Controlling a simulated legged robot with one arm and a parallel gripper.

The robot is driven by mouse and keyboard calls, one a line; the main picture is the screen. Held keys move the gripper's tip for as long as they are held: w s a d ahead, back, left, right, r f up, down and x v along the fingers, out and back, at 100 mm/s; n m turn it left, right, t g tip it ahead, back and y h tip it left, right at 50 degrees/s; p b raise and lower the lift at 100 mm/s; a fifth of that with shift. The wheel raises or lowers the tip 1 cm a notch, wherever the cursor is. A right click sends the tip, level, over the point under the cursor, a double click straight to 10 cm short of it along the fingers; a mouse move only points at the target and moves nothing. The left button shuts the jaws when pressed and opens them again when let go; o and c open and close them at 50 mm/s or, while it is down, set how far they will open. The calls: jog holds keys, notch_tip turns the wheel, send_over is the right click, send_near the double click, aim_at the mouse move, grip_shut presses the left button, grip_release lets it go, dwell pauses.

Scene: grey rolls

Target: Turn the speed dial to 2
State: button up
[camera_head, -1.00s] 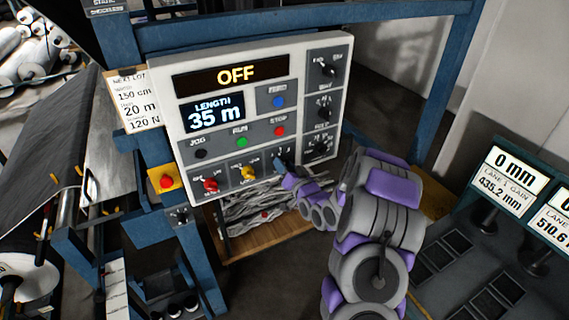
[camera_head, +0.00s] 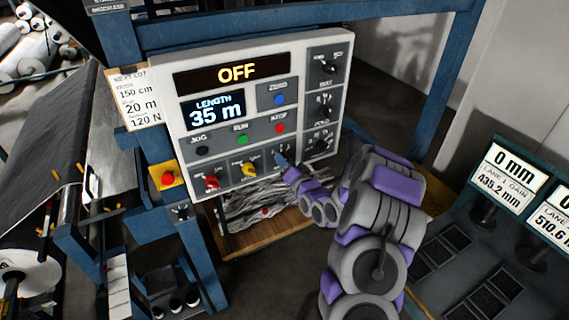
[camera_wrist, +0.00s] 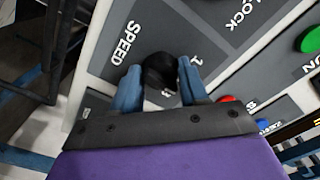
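The speed dial (camera_wrist: 158,71) is a black knob on the grey panel, beside the printed word SPEED. In the wrist view it sits between the two blue fingers of my gripper (camera_wrist: 159,82), one on each side. The fingers stand apart with the knob nearly filling the gap; I cannot tell whether they press on it. In the head view my gripper (camera_head: 280,159) is at the lower right of the control panel (camera_head: 347,62), covering the dial. The display (camera_head: 236,74) reads OFF.
Close by are the red stop button (camera_head: 279,128), green run button (camera_head: 242,140), yellow knob (camera_head: 249,169) and red knob (camera_head: 211,181). More black dials (camera_head: 324,66) line the panel's right side. A blue frame (camera_head: 447,80) stands around the panel.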

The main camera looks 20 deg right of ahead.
jog(key=o, duration=0.4)
jog(key=shift+d+f, duration=0.1)
jog(key=shift+d, duration=0.05)
jog(key=shift+s+d+p, duration=0.2)
jog(key=shift+s+p, duration=1.65)
jog(key=shift+s, duration=2.5)
jog(key=shift+s+d+p, duration=0.15)
jog(key=shift+s+p, duration=1.65)
jog(key=shift+s, duration=2.5)
jog(key=shift+f, duration=0.1)
